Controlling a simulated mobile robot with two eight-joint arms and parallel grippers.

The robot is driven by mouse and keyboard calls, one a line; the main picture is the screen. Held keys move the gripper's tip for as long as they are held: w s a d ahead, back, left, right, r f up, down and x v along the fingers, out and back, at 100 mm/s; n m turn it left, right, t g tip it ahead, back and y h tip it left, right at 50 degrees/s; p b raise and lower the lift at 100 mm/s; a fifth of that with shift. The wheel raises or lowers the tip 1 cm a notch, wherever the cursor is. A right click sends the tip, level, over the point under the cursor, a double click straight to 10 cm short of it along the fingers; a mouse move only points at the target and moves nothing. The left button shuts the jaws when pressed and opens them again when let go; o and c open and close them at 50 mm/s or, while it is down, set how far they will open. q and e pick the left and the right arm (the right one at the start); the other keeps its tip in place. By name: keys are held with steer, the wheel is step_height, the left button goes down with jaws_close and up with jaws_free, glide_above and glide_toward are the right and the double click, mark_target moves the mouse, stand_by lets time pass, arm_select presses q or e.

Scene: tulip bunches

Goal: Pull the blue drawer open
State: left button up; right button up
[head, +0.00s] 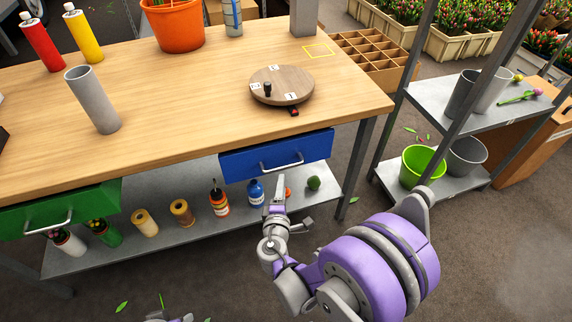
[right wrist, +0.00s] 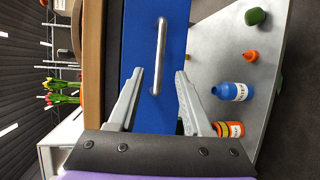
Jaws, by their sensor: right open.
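The blue drawer (head: 233,166) sits under the front edge of the wooden bench and looks shut. Its silver bar handle (head: 281,166) is on the drawer's front face. My right gripper (head: 292,200) is open and empty, in front of and below the handle in the head view. In the right wrist view the blue drawer front (right wrist: 178,40) fills the middle. The handle (right wrist: 160,50) runs up the picture, with its near end between the open fingertips (right wrist: 160,73); I see no contact. A small part of my left gripper (head: 165,316) shows at the bottom edge, its fingers unclear.
A green drawer (head: 85,200) is at the bench's left. The lower shelf (head: 330,172) holds several bottles, including a blue bottle (head: 256,192), below the blue drawer. A bench leg (head: 357,165) stands right of it. A round wooden board (head: 296,84) lies on top. Open floor lies in front.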

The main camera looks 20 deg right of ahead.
mark_target(284, 167)
steer(key=b+x, duration=0.1)
steer(key=x, duration=0.8)
steer(key=shift+w+d, duration=0.2)
steer(key=shift+w, duration=0.05)
jaws_close()
stand_by(1.0)
